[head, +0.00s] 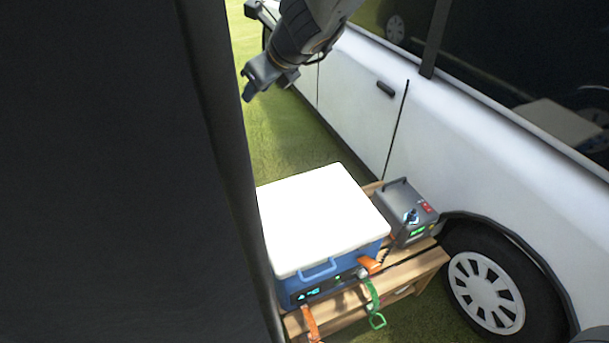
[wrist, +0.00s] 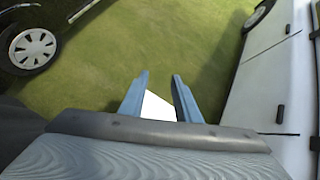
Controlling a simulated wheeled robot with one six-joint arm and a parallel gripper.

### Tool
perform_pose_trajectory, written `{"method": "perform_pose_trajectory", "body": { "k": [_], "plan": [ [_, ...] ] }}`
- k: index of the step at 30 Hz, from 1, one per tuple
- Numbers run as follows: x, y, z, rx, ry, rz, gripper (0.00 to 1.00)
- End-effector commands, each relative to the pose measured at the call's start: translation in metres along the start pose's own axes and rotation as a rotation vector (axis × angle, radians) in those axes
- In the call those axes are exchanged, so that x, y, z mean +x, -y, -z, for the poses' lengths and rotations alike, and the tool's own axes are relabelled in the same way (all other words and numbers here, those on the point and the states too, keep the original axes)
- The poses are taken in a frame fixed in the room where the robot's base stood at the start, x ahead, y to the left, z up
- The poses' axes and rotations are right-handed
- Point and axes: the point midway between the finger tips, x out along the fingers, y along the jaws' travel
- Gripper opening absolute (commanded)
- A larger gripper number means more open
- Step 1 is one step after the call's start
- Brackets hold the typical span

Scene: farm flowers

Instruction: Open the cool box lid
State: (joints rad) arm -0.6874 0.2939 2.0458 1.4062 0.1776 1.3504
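The cool box has a blue body (head: 330,278) and a white lid (head: 318,215), which lies shut on top in the head view. A blue handle (head: 318,270) is on its front, beside a small lit display (head: 306,294). My gripper (head: 262,82) is in the air above and behind the box, well apart from it. In the wrist view my gripper (wrist: 161,76) has its two fingers spread with a gap between them. A white patch (wrist: 158,107) shows through that gap, partly hidden; it may be the lid.
The box stands on a wooden bench (head: 425,262), with a grey power unit (head: 403,210) close on its right. A white vehicle (head: 450,140) stands along the right side. Orange (head: 311,322) and green (head: 373,305) straps hang in front. A dark panel (head: 100,170) blocks the left. Grass behind is clear.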

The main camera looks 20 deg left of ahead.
Motion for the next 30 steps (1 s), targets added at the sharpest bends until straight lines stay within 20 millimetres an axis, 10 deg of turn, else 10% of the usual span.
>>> {"method": "perform_pose_trajectory", "body": {
  "k": [15, 30],
  "plan": [
    [-0.021, -0.064, 0.09, -0.672, -0.157, -0.282, 0.29],
    [-0.055, -0.035, 0.185, -1.086, -0.455, -0.361, 0.29]
  ]
}}
